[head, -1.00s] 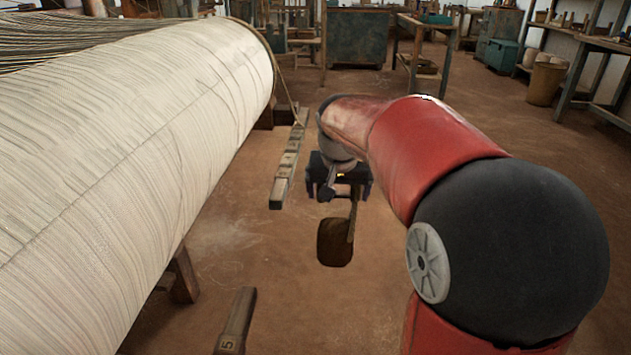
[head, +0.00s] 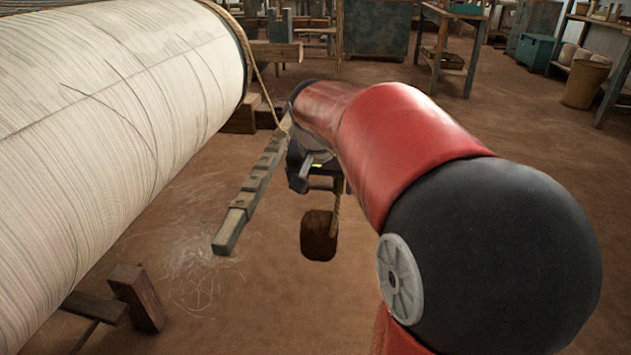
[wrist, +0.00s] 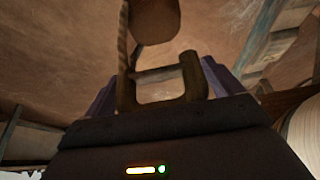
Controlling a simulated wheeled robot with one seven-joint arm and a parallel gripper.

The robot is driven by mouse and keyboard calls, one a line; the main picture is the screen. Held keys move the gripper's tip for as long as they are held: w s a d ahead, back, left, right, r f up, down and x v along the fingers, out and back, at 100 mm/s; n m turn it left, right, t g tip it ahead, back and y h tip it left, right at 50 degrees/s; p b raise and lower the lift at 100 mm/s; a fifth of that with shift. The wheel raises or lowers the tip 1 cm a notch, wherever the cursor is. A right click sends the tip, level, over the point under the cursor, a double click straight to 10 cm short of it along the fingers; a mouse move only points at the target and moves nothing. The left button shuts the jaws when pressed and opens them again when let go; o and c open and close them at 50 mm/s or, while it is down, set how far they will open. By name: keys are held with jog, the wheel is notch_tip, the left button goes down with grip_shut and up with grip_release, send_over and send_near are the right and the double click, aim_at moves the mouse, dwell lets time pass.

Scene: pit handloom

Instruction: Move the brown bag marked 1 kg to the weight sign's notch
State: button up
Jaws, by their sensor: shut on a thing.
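The brown bag (head: 319,236) hangs below my gripper (head: 316,186) by a rope-like loop. In the wrist view the bag (wrist: 155,18) shows at the top, with its brown handle between the fingers of my gripper (wrist: 160,85). The gripper is shut on this handle. No mark can be read on the bag. A long wooden bar (head: 248,193) with several notches along its top lies just left of the gripper and bag. Small plates sit along the bar, but their marks are too small to read. The bag appears apart from the bar.
A large roller wound with pale threads (head: 110,120) fills the left. A rope (head: 255,75) runs from its end toward the bar. A wooden foot (head: 137,297) stands below the roller. Benches (head: 445,45) and a brown bin (head: 583,80) stand at the back. Floor below the bag is clear.

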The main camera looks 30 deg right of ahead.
aim_at(249, 193)
jog(key=shift+w+a+f+p, duration=0.1)
jog(key=shift+w+a+p, duration=0.25)
jog(key=shift+w+a, duration=1.5)
jog(key=shift+w+a+f+p, duration=0.15)
jog(key=shift+w+a+p, duration=0.2)
jog(key=shift+w+a, duration=1.5)
jog(key=shift+w+a+f+p, duration=0.1)
jog(key=shift+w+a+p, duration=0.55)
jog(key=shift+a, duration=2.05)
jog(key=shift+a+b+x, duration=0.25)
jog(key=shift+b+x, duration=0.95)
jog(key=shift+b, duration=0.05)
jog(key=shift+f, duration=0.4)
jog(key=o, duration=1.7)
jog(key=shift+o, duration=0.2)
jog(key=shift+s+f, duration=0.1)
